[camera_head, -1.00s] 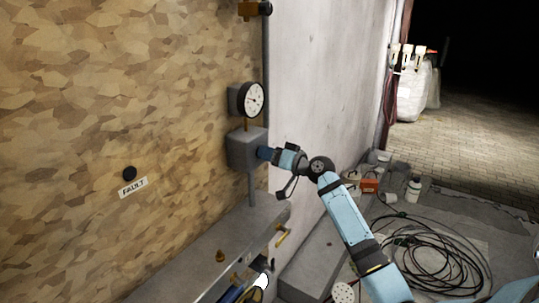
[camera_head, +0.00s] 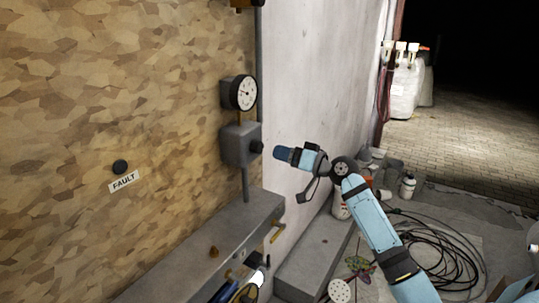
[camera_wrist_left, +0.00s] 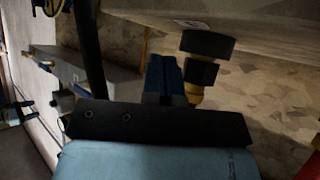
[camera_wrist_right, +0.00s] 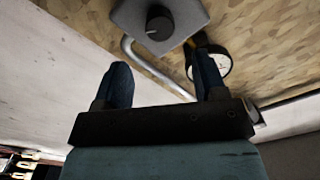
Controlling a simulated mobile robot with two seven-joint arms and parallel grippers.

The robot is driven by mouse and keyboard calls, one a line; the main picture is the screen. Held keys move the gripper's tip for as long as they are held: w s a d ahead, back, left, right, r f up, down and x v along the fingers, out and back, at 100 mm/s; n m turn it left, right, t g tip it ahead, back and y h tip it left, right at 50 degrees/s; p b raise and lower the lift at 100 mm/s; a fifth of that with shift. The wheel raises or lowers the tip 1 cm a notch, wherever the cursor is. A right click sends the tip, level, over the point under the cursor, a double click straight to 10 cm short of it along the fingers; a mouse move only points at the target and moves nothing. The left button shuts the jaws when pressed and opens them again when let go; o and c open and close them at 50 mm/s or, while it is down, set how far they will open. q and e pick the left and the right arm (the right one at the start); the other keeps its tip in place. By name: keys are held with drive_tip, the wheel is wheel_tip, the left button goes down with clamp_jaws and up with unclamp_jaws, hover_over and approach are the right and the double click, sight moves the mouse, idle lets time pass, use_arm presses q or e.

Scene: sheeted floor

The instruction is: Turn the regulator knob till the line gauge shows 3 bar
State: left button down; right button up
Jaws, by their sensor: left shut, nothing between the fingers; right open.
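The regulator is a grey box (camera_head: 236,147) on the board, with a dark round knob (camera_head: 257,147) on its right side. The knob also shows in the right wrist view (camera_wrist_right: 159,26). The round white line gauge (camera_head: 244,93) is above the box; its dial is too small to read. It also shows in the right wrist view (camera_wrist_right: 213,64). My right gripper (camera_head: 277,153) is apart from the knob, to its right. In the right wrist view its fingers (camera_wrist_right: 165,80) are spread and empty. In the left wrist view my left gripper's fingers (camera_wrist_left: 164,75) are together and empty.
A grey ledge (camera_head: 215,236) runs below the regulator. A black button (camera_head: 120,166) sits above a FAULT label (camera_head: 124,182) on the board. Coiled cable (camera_head: 430,250) and bottles lie on the floor at right. A dark knob with brass fitting (camera_wrist_left: 207,44) is near my left fingers.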

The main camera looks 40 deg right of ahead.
use_arm(q)
drive_tip(key=shift+f+b, duration=0.6)
drive_tip(key=shift+f, duration=0.3)
use_arm(e)
drive_tip(key=v, duration=0.6)
use_arm(q)
drive_tip(key=shift+a, duration=0.1)
